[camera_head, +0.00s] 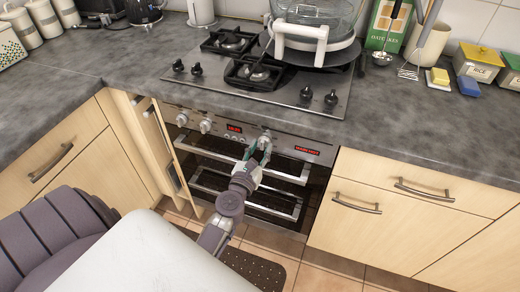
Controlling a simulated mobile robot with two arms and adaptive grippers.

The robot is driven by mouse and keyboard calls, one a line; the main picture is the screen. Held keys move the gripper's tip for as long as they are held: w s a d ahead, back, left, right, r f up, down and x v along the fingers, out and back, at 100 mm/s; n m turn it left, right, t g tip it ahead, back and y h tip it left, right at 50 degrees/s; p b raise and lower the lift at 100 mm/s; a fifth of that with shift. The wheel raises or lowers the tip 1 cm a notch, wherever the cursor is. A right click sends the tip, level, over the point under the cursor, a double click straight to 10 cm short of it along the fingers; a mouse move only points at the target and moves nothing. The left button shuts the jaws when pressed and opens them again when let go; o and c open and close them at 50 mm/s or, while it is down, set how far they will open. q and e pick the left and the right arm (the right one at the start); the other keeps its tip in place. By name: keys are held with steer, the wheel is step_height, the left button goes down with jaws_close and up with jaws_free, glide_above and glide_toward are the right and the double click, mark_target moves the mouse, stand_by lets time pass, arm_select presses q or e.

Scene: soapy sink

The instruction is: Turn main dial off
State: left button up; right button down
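The oven front below the hob carries several white dials. Two of them, a left dial (182,119) and a second dial (206,126), sit left of a red-lit display. A third dial (265,140) sits between the two red displays. My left gripper (261,147) is at this third dial, pointing up at it, with its teal-edged fingers apart on either side of the dial's lower part. Whether they touch or grip it is too small to tell. Which dial is the main one is not clear. My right gripper is not in view.
The oven door handle (250,162) runs just below the dials. A narrow cabinet door (165,150) stands open left of the oven. The hob (300,85) above has black knobs, and a glass-lidded steamer (310,35) stands on it. Drawers flank the oven.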

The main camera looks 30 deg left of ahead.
arm_select(q)
steer(key=shift+s, duration=0.1)
steer(key=v, duration=1.2)
steer(key=s+d+f+m+g+h+p, duration=0.1)
steer(key=s+d+f+m+g+h, duration=0.15)
steer(key=f+m, duration=0.55)
steer(key=s+d+f+m+g+h, duration=0.1)
steer(key=s+d+f+m+g, duration=0.15)
steer(key=f+m, duration=0.65)
steer(key=s+d+f+m+g+h+p, duration=0.1)
steer(key=s+d+f+m+g+h, duration=0.3)
steer(key=f, duration=0.7)
steer(key=s+a+f+m+g+y, duration=0.1)
steer(key=s+f+m+g, duration=0.2)
steer(key=s+f+m, duration=0.5)
steer(key=s+a+f+m+g+y+p, duration=0.1)
steer(key=s+f+m+g, duration=0.3)
steer(key=s+f+m, duration=0.4)
steer(key=s+a+m+y, duration=0.1)
steer(key=s+m, duration=0.3)
steer(key=s, duration=0.3)
steer(key=shift+s+f, duration=0.3)
steer(key=shift+f, duration=0.1)
